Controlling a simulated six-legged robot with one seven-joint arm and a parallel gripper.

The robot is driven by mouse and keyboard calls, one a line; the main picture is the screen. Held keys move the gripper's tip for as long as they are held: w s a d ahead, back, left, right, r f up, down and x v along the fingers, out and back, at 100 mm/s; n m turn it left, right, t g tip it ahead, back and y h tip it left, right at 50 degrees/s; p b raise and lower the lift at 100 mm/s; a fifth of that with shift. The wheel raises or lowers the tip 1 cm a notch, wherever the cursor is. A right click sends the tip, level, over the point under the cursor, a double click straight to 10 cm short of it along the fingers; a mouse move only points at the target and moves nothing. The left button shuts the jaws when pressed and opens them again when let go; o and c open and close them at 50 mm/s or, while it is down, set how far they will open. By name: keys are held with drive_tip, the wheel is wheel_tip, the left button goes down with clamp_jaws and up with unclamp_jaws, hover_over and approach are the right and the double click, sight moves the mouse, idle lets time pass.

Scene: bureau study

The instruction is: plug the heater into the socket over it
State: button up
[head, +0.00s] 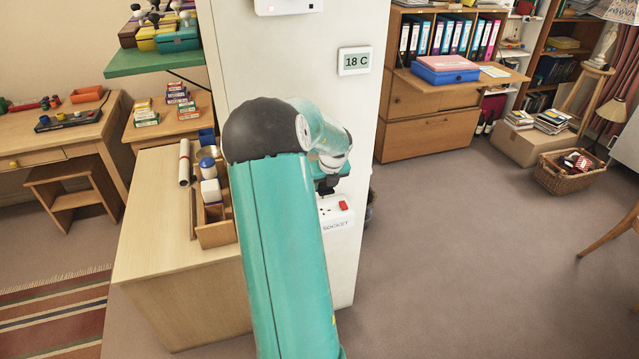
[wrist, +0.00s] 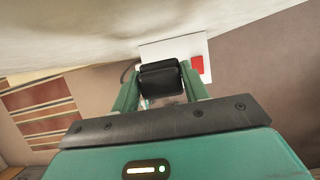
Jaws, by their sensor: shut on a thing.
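My gripper (head: 328,184) is at the white wall, just above the socket in the head view. In the wrist view its two green fingers (wrist: 160,88) are shut on a black plug (wrist: 161,79). A thin dark cord shows beside the left finger. The white socket (head: 336,211) has a red switch and a label reading "SOCKET" below it. In the wrist view the socket plate (wrist: 190,46) lies beyond the plug, which covers part of it. I cannot tell whether the plug touches the socket. I cannot make out the heater in either view.
A wooden desk (head: 165,230) with an open wooden box (head: 217,234) of small items stands left of the wall. The carpet to the right is clear up to a wicker basket (head: 562,183).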

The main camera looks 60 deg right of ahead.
drive_tip(key=shift+s+f, duration=0.35)
drive_tip(key=shift+f, duration=0.3)
hover_over(324, 208)
drive_tip(key=s+a, duration=0.1)
drive_tip(key=shift+s+f, duration=0.1)
drive_tip(key=shift+f, duration=2)
drive_tip(key=shift+f, duration=1.45)
drive_tip(key=o, duration=1.1)
drive_tip(key=shift+c, duration=0.2)
drive_tip(key=shift+r, duration=0.1)
drive_tip(key=shift+r, duration=3.45)
